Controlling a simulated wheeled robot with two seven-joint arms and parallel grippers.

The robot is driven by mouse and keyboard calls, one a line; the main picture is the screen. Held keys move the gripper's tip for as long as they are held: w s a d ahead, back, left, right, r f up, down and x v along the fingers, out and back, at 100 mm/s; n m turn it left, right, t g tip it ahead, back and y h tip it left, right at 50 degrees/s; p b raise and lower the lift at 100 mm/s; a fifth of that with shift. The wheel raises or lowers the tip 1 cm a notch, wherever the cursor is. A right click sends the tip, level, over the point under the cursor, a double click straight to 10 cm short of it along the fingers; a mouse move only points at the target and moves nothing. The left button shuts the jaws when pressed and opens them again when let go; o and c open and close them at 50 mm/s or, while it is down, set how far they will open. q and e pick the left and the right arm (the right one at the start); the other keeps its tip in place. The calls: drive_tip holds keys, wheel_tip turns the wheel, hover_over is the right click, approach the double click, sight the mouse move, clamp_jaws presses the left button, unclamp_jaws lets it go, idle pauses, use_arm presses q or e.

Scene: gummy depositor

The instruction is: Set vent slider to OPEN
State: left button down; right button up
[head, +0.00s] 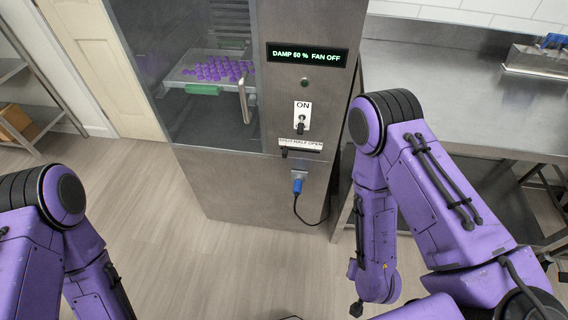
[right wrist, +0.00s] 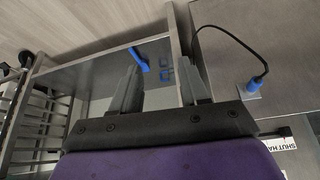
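The vent slider (head: 300,153) is a small dark strip on the front of the steel cabinet, under a white label (head: 300,144) reading SHUT, HALF, OPEN. A small dark knob seems to be at its left end, under SHUT, but it is tiny. In the right wrist view part of the label (right wrist: 283,144) shows at the right edge. My right gripper (right wrist: 160,85) is open and empty, to one side of the slider and apart from it. Its fingers are not clear in the head view. My left arm enters at the left; its gripper is out of view.
The cabinet display (head: 307,55) reads DAMP 50 % FAN OFF. A toggle switch (head: 301,123) marked ON is above the slider. A blue plug (head: 297,186) with a black cord is below. A glass door with a handle (head: 244,100) is left. A steel table (head: 450,100) stands right.

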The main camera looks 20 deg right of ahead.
drive_tip(key=w+a+f+t+b, duration=0.25)
drive_tip(key=w+f+b, duration=0.2)
drive_tip(key=w, duration=0.35)
drive_tip(key=n+t+h+b, duration=0.1)
drive_tip(key=t+h+b, duration=0.4)
drive_tip(key=t+b, duration=0.4)
approach(284, 155)
drive_tip(key=shift+n+t+y, duration=0.25)
drive_tip(key=shift+n+y, duration=0.05)
drive_tip(key=x, duration=0.8)
drive_tip(key=shift+w+d+f, duration=0.25)
drive_tip(key=shift+d, duration=0.15)
use_arm(q)
wheel_tip(284, 155, down, 16)
drive_tip(key=shift+f, duration=0.25)
